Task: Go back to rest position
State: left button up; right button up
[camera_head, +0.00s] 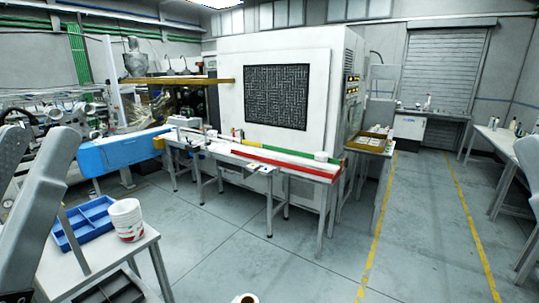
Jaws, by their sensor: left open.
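My left gripper (42,150) shows as large grey parts at the left edge, raised close to the camera. It is open, and nothing shows between its jaws. It is apart from the side table (150,237) below and beyond it. No gripper of my right arm can be made out. A grey part at the right edge is cut off, and I cannot tell what it is.
A blue tray (88,222) and white tubs (126,218) stand on the side table at left. A dark crate (112,288) sits lower. A white roll (245,298) is cut off at bottom. A white machine (230,75) stands behind a conveyor table (250,155). The middle floor is clear.

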notch_tip(320, 180, up, 31)
jog(key=p, duration=2.8)
notch_tip(320, 180, down, 61)
jog(key=b, duration=6.1)
jog(key=shift+r, duration=0.15)
